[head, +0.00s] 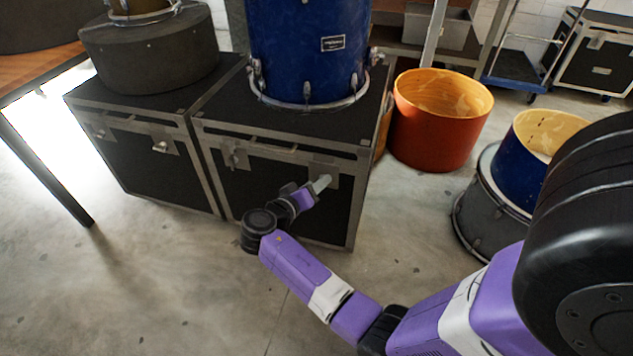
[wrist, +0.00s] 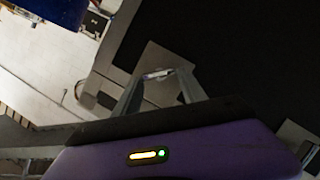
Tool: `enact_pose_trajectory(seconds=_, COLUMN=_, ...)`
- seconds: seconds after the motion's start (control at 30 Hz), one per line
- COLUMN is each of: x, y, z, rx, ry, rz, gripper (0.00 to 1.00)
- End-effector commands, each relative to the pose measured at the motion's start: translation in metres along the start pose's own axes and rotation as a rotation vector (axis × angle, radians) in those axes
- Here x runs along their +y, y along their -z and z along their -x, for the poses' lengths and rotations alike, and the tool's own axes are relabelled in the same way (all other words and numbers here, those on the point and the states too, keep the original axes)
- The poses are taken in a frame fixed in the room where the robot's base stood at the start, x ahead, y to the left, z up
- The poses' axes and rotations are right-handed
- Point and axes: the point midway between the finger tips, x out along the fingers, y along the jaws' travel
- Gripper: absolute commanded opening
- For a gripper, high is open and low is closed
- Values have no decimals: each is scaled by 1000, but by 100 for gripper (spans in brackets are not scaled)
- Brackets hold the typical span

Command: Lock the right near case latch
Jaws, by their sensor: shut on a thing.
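The black case (head: 262,195) with pale metal edges stands on the floor, its lid down. Its right latch (head: 325,167) is a grey metal plate on the front face, near the right corner. My gripper (head: 321,183) reaches it from the front. In the wrist view, my gripper (wrist: 158,79) has its two fingers closed in on the small bright handle of the latch (wrist: 165,58), against the plate. The fingers partly cover the latch, so its exact turn cannot be told. The left latch (head: 236,155) of the same case is clear of my gripper.
A blue drum (head: 308,50) stands on the case lid. A second black case (head: 150,165) adjoins on the left, with a round black case (head: 150,55) on top. An orange drum shell (head: 435,125) stands close on the right. The floor in front is clear.

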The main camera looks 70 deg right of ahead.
Motion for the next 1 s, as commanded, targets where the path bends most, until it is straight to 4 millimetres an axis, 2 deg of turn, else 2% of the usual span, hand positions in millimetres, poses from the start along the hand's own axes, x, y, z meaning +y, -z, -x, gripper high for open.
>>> enact_pose_trajectory(seconds=0.6, x=-10, y=-2, z=-1, rx=1, ry=-216, rz=522, gripper=9)
enact_pose_trajectory(seconds=1.0, x=-13, y=-5, z=-2, rx=2, ry=-297, rz=720, gripper=9)
